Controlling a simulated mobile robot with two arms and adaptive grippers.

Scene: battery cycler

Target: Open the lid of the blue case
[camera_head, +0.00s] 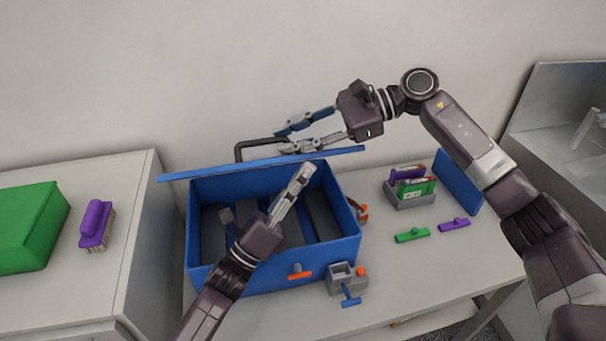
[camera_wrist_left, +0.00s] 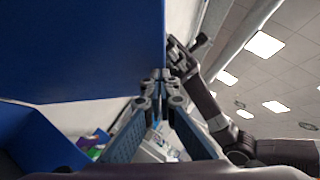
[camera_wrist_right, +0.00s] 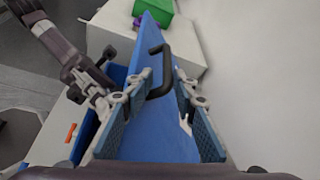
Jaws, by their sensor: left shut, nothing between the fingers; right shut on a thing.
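The blue case (camera_head: 205,275) stands on the table with its inside open to view. Its lid (camera_head: 205,173) is raised and seen nearly edge-on above the case; it also shows in the right wrist view (camera_wrist_right: 150,130) and fills the upper left of the left wrist view (camera_wrist_left: 80,50). The black handle (camera_head: 240,149) is on the lid's far side. My left gripper (camera_head: 306,170) is shut and empty, above the case's opening, close to the lid's inner side.
A grey rack with cards (camera_head: 408,200), a green piece (camera_head: 412,235) and a purple piece (camera_head: 454,224) lie right of the case. A grey holder (camera_head: 345,283) stands at its front right. A green box (camera_head: 30,225) and purple brush (camera_head: 96,222) are on the left cabinet.

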